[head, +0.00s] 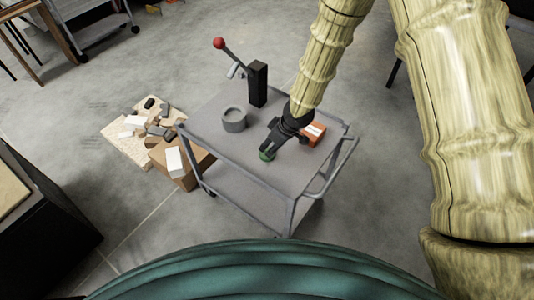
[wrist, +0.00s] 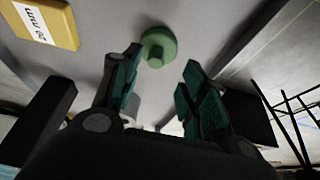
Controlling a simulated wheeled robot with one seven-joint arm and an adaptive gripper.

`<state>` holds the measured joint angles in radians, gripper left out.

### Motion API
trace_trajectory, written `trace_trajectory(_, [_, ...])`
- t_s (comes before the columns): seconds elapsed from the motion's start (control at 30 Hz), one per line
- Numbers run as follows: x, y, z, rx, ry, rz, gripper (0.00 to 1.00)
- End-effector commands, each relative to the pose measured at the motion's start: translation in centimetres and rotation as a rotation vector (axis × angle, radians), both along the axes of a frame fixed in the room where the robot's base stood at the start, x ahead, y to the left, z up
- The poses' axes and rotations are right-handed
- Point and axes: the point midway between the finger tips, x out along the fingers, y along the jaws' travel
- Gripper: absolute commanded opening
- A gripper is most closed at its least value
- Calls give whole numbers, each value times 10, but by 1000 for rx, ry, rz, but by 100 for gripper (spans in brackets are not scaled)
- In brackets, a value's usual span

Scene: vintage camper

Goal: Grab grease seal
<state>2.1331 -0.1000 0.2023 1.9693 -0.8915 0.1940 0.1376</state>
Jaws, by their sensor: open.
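The grease seal, a small green ring (head: 267,156), lies on the grey top of the cart (head: 215,133), close to its front edge. My gripper (head: 270,149) reaches down from above and partly covers it in the head view. In the wrist view the green ring (wrist: 158,47) shows a round raised rim, just beyond and between the two fingertips. My gripper (wrist: 162,68) is open there, with teal finger pads apart and nothing between them. I cannot tell the exact gap to the ring.
An orange box (head: 313,134) with a white label stands right of my gripper; it also shows in the wrist view (wrist: 50,18). A grey cylindrical cup (head: 234,120) and a black post (head: 258,85) with a red-knobbed lever stand behind. Boxes (head: 178,161) lie on the floor left.

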Motion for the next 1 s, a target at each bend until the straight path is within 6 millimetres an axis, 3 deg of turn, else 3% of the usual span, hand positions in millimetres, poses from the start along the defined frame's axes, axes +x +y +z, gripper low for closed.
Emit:
trace_trajectory(0.4, [16, 12, -38, -1, 1, 2, 44])
trace_trajectory(0.73, [16, 13, -42, 0, 0, 1, 44])
trace_trajectory(0.97, [16, 13, -42, 0, 0, 1, 2])
trace_trajectory(1.0, [16, 13, -42, 0, 0, 1, 0])
